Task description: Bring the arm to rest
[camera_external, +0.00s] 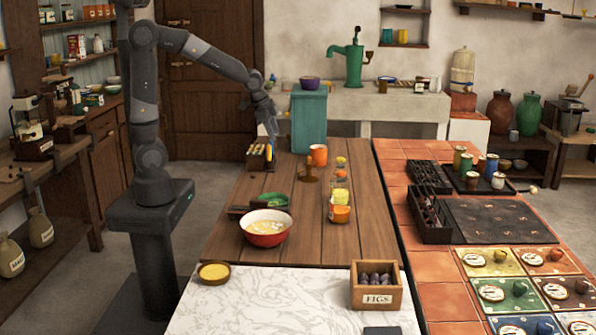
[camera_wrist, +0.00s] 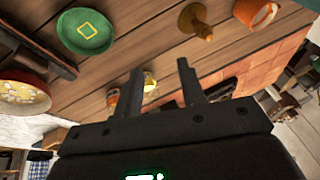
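My arm comes from its dark column at the left of the external view and reaches over the wooden table (camera_external: 225,222). In the wrist view, the two fingers of my gripper (camera_wrist: 162,82) stand apart. Nothing is held between them; the yellow jar (camera_wrist: 150,82) shows beyond the gap. In the external view the fingertips are small, and I cannot tell whether they touch the rack's items.
Close by stand a teal block (camera_external: 309,122), an orange mug (camera_external: 319,155) and a wooden stamp-like piece (camera_external: 308,172). A red-rimmed bowl (camera_external: 266,235), a green dish (camera_external: 270,200) and a figs crate (camera_external: 376,292) are nearer the front.

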